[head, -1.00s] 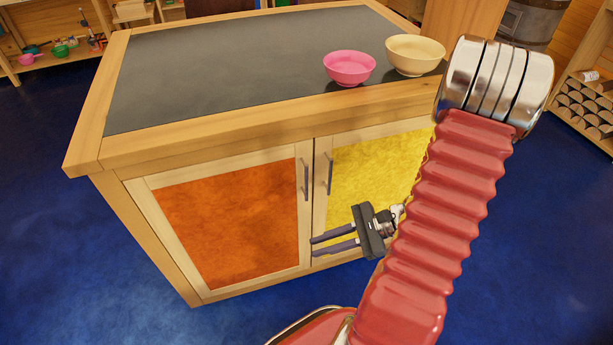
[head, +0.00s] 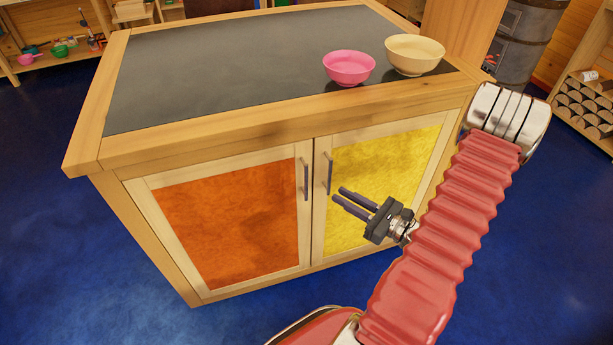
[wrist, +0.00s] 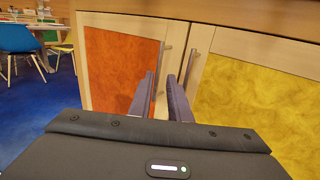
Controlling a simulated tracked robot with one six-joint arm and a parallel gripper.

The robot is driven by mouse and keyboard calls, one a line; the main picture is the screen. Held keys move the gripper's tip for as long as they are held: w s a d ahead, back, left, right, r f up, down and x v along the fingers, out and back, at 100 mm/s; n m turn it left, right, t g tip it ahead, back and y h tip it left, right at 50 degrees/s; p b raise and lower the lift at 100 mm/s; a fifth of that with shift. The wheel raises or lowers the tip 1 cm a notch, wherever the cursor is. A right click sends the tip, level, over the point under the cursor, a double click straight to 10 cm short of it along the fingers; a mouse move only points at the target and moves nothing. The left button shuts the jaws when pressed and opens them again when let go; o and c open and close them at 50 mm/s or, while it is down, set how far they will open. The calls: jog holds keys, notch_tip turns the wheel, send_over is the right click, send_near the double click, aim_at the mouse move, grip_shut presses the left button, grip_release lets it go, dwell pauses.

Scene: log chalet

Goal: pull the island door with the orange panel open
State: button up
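The island door with the orange panel (head: 230,225) is closed at the left of the island front. Its grey bar handle (head: 306,180) stands upright near its right edge. My gripper (head: 342,195) is in front of the yellow-panel door, to the right of the orange door's handle, with its two fingers apart and nothing between them. In the wrist view, the orange panel (wrist: 122,68) is at the left and the orange door's handle (wrist: 163,66) shows beyond the fingertips (wrist: 168,80). The gripper does not appear to touch either handle.
The yellow-panel door (head: 385,180) is closed, with its handle (head: 329,174) beside the orange door's. A pink bowl (head: 349,68) and a cream bowl (head: 415,55) stand on the island top (head: 220,60). Blue floor (head: 90,270) is clear before the island.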

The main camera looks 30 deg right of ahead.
jog(key=shift+x, duration=6.95)
jog(key=shift+c, duration=0.3)
grip_shut()
